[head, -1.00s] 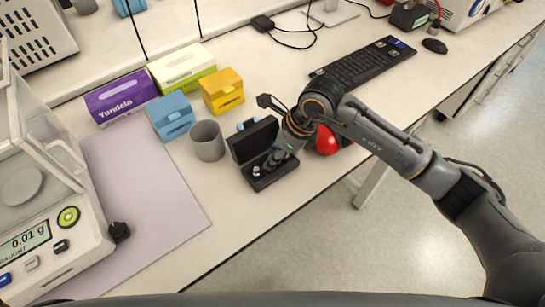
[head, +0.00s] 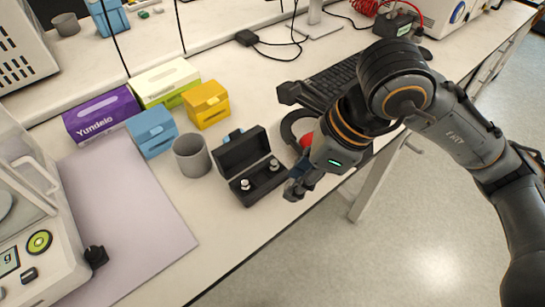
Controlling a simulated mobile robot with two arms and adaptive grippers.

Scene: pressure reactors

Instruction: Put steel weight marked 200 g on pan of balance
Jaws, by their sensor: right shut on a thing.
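The open black weight case (head: 265,189) stands near the front edge of the bench, with small steel weights (head: 245,184) in its slots. My right gripper (head: 293,191) is just right of the case and above it. It is shut on a small steel weight, mostly hidden by the fingers; no marking is readable. The balance (head: 40,262) is at the left edge, partly cut off, and only a sliver of its pan (head: 4,205) shows. My left gripper is not in view.
A grey cup (head: 192,157) stands left of the case. Blue (head: 152,132), yellow (head: 207,105), purple (head: 102,114) and green-white (head: 166,84) boxes stand behind. A grey mat (head: 130,220) lies bare beside the balance. A keyboard (head: 335,80) is behind my right arm.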

